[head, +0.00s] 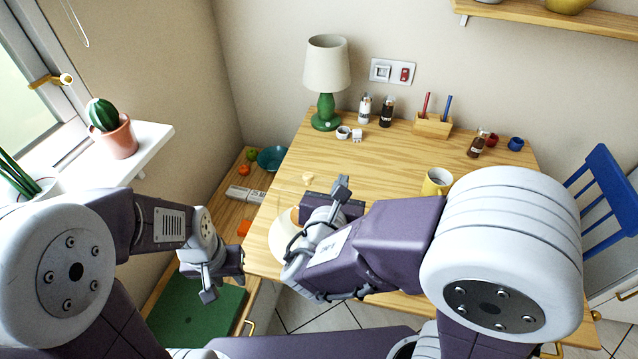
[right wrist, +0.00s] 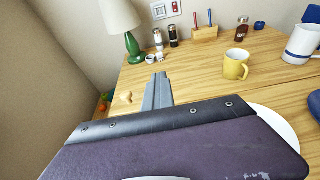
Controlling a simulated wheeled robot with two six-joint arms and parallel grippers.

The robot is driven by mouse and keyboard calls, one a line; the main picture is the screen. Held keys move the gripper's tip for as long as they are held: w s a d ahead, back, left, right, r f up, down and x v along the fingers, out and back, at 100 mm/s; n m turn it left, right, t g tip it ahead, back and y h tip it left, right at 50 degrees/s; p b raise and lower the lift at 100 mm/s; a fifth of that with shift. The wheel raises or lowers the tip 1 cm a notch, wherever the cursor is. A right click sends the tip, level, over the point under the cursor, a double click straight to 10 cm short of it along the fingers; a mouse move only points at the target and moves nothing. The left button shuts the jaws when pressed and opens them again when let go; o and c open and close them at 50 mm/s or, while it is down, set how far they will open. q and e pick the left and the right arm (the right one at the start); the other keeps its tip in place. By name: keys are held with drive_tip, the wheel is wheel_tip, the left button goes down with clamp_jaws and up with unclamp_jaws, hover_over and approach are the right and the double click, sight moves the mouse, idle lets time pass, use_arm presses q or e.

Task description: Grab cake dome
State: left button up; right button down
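A small pale wooden knob (head: 308,177) shows on the table's left part, with faint clear outlines near it that look like the glass cake dome. A cream round edge (head: 280,238) below it is mostly hidden by my right arm. In the right wrist view the knob (right wrist: 126,97) is left of my right gripper (right wrist: 160,80), apart from it. My right gripper also shows in the head view (head: 341,188), above the table and right of the knob; its finger gap is hidden. My left gripper (head: 222,288) is low at the left, off the table's edge, its fingers apart and empty.
A green lamp (head: 325,110), bottles, a pen holder (head: 433,125) and a yellow mug (head: 437,181) stand on the wooden table (head: 385,160). A white plate (right wrist: 275,118) is partly hidden in the right wrist view. A blue chair (head: 610,185) is at right.

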drive_tip(key=s+d+r+b, duration=0.2)
drive_tip(key=d+b, duration=0.1)
drive_tip(key=shift+r, duration=0.1)
drive_tip(key=shift+c, duration=2.2)
unclamp_jaws()
drive_tip(key=shift+w, duration=0.1)
